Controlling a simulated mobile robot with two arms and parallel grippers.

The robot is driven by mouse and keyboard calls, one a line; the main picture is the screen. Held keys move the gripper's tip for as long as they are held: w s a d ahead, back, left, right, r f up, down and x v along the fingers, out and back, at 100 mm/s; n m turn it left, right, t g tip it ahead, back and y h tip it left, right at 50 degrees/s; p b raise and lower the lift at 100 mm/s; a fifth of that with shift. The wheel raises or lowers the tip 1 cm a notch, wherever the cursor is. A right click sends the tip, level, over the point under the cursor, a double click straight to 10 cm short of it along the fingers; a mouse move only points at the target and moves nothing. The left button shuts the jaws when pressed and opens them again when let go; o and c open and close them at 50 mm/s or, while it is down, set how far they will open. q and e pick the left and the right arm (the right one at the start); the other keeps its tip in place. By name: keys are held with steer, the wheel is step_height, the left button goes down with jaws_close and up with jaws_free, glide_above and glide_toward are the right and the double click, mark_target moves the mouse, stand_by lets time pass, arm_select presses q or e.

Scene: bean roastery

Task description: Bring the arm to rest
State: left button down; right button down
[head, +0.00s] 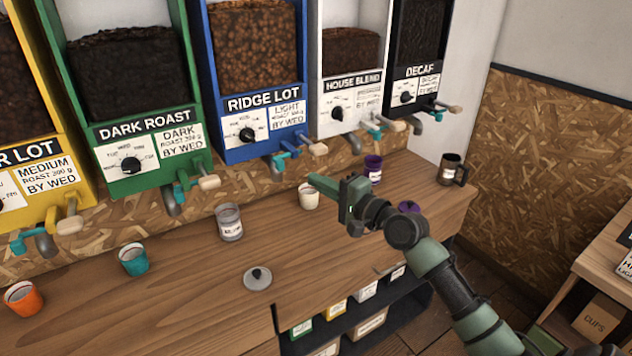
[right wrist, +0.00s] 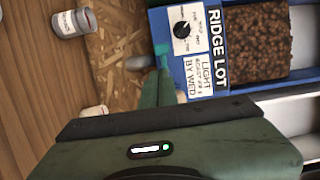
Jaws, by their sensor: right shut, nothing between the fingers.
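My right arm reaches in from the lower right in the head view. Its green gripper (head: 314,180) is shut and empty, held over the counter near a cream cup and pointing left toward the dispensers. In the right wrist view the shut fingers (right wrist: 158,75) show in front of the blue Ridge Lot dispenser (right wrist: 205,50). Whether the fingertips are close to its spout is hard to tell. My left arm and gripper are not in view.
Dispensers line the back. Labelled bins (head: 367,322) sit below.

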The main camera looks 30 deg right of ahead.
steer(key=shift+f, duration=0.1)
steer(key=s+a+f+n+g, duration=0.45)
steer(key=s+a+f, duration=0.25)
steer(key=f, duration=0.3)
steer(key=s+a+f+n+g, duration=0.3)
steer(key=s+a+f+n, duration=0.3)
steer(key=s+f, duration=0.25)
steer(key=s+f+n+g+h, duration=0.2)
steer(key=s+f+n+g, duration=0.15)
steer(key=s, duration=0.65)
steer(key=s+f+n+g+h, duration=0.3)
steer(key=s+f, duration=0.1)
steer(key=s, duration=0.7)
step_height(320, 180, down, 25)
steer(key=g, duration=0.1)
steer(key=s+d+f+g+b, duration=0.1)
steer(key=s+d+f, duration=0.1)
steer(key=s+f, duration=1.5)
steer(key=shift+s+d+f+b, duration=0.3)
steer(key=shift+s+f, duration=0.1)
steer(key=shift+f, duration=0.25)
